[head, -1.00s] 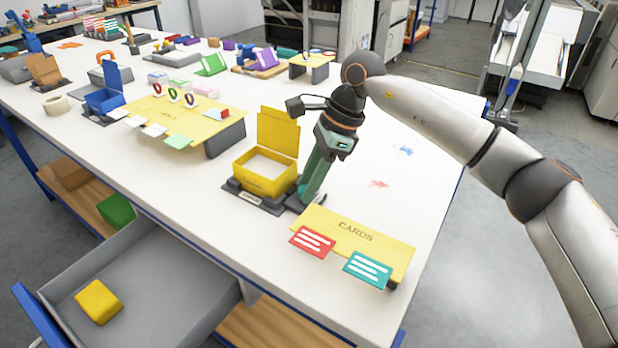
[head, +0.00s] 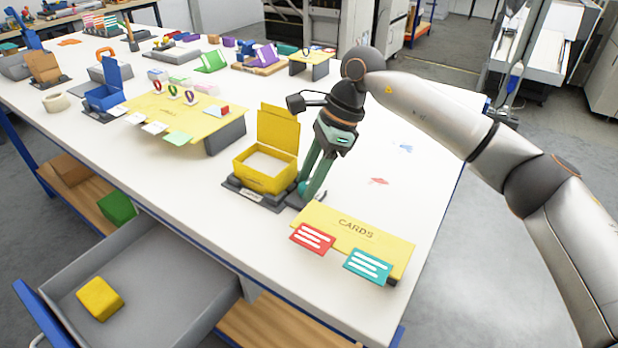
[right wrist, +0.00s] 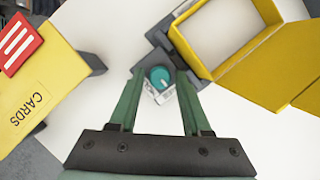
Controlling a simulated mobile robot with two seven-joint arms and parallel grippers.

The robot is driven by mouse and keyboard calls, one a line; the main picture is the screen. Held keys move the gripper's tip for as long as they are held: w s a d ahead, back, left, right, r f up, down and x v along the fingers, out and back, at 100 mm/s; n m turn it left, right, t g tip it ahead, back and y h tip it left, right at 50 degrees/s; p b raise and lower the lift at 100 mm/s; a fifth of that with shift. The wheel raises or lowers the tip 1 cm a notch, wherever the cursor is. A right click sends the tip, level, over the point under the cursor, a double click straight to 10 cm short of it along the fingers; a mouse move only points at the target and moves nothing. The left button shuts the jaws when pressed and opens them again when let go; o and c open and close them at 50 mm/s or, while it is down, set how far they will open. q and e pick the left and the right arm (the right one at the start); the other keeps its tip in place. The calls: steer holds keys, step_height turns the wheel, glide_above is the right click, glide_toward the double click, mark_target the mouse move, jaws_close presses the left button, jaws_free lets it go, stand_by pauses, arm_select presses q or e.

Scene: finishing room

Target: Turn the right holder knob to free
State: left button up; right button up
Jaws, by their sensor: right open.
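The teal round knob (right wrist: 159,77) sits at the corner of the dark grey holder (head: 256,196) that carries the open yellow box (head: 265,180). In the head view the knob (head: 303,188) is partly hidden by my fingers. My right gripper (head: 305,196) points down over it. In the right wrist view its two green fingers stand open, one on each side of the knob, with a gap showing. A pale marked plate lies under the knob; its markings are too small to read. My left gripper is not in view.
The yellow CARDS stand (head: 352,240) with a red card (head: 312,238) and a teal card (head: 368,265) is close to the gripper. A yellow display stand (head: 175,122) is farther left. An open drawer (head: 150,280) sticks out below. The table's right side is mostly clear.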

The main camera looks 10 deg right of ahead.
steer(key=p+v, duration=0.1)
steer(key=v, duration=1.1)
steer(key=shift+d+r, duration=0.15)
steer(key=shift+r, duration=0.05)
steer(key=shift+f, duration=0.1)
